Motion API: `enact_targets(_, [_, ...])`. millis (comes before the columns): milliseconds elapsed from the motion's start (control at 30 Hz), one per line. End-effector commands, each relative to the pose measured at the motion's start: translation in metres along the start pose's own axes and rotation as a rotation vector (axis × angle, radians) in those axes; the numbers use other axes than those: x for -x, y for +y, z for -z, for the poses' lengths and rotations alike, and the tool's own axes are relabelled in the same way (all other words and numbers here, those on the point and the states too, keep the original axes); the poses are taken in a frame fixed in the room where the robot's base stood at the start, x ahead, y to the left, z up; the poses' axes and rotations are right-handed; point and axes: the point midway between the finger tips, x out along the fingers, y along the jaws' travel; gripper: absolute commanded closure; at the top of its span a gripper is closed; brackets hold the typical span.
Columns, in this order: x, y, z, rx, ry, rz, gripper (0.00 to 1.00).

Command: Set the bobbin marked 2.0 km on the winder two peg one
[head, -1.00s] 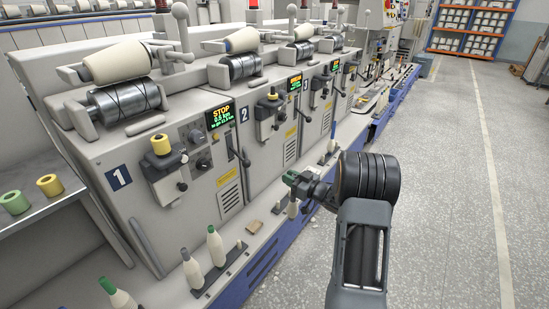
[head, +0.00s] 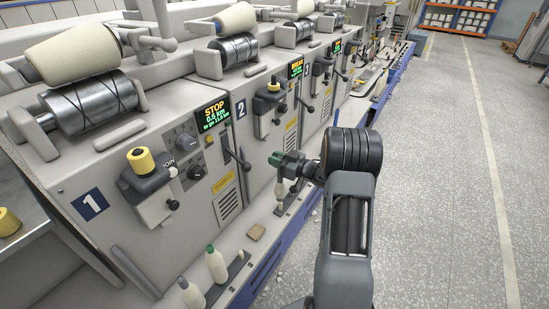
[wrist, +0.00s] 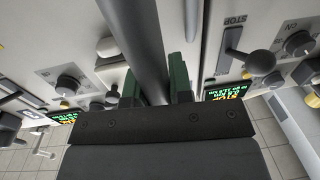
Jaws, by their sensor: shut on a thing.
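My gripper (head: 284,158), with green fingers, is in front of winder two (head: 265,133), the machine with the blue number 2 plate. In the wrist view my gripper (wrist: 157,85) is shut on a dark grey, tapering bobbin (wrist: 143,40) that runs up the picture from between the fingers. In the head view a pale bobbin shape (head: 282,187) shows right below the fingers. I cannot tell whether it is held or standing on the peg rail behind. No 2.0 km mark is readable. The pegs of winder two are mostly hidden or too small to tell apart.
Winder one (head: 150,205) stands nearer, its display (head: 213,116) reading STOP. The floor (head: 440,200) to the right is clear.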

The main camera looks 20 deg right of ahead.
Motion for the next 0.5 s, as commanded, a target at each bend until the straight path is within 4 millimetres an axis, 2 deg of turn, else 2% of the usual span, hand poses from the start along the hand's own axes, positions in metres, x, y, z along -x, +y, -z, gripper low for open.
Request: enact_targets(500, [0.0, 0.0, -0.047, 0.001, 0.001, -0.001, 1.0])
